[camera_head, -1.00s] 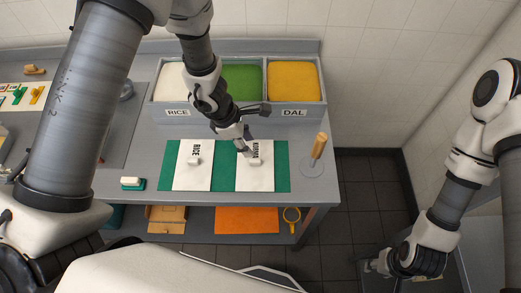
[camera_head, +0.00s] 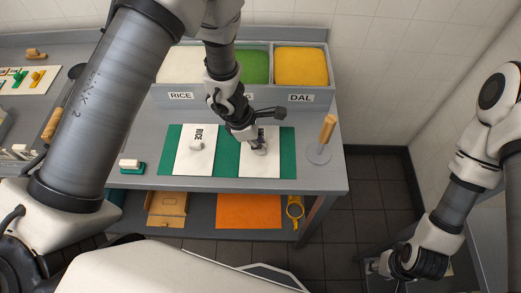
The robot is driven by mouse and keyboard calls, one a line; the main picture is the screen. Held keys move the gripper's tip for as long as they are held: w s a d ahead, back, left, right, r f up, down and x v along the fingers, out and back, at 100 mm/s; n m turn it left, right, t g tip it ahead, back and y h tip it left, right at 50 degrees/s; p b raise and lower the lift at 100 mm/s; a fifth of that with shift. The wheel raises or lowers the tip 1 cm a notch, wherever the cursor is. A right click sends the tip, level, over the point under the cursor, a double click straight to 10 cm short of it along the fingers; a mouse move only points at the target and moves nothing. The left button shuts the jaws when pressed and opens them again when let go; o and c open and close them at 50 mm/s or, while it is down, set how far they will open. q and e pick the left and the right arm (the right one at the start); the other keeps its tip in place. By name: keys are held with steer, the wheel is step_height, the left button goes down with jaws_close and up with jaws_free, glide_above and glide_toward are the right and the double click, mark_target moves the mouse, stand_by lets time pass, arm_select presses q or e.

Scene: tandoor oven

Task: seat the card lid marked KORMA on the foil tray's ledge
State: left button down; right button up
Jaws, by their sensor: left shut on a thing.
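The KORMA card lid (camera_head: 259,168) is a white rectangle lying on the right part of the green mat (camera_head: 288,160). My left gripper (camera_head: 260,148) is down at its small grip and shut on it; my gripper covers most of the lettering. A second white lid marked RICE (camera_head: 188,163), with its own small grip, lies to the left on the same mat. My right gripper (camera_head: 384,267) is low at the right, far from the lids, and its fingers are too dark and small to read. I cannot make out the foil tray.
Bins with white, green and yellow contents stand behind the mat, with RICE (camera_head: 180,96) and DAL (camera_head: 300,98) labels. A wooden-handled tool (camera_head: 327,133) stands upright right of the mat. A green-based block (camera_head: 131,167) sits left. An orange panel (camera_head: 248,211) lies on the lower shelf.

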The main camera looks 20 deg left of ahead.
arm_select(q)
steer(key=shift+s, duration=0.1)
stand_by(0.3)
steer(key=shift+r+p, duration=0.35)
steer(key=shift+r, duration=0.05)
steer(key=shift+r+p, duration=0.35)
steer(key=shift+r, duration=0.15)
steer(key=shift+r+p, duration=1.4)
steer(key=shift+r, duration=0.7)
steer(key=shift+f, duration=0.1)
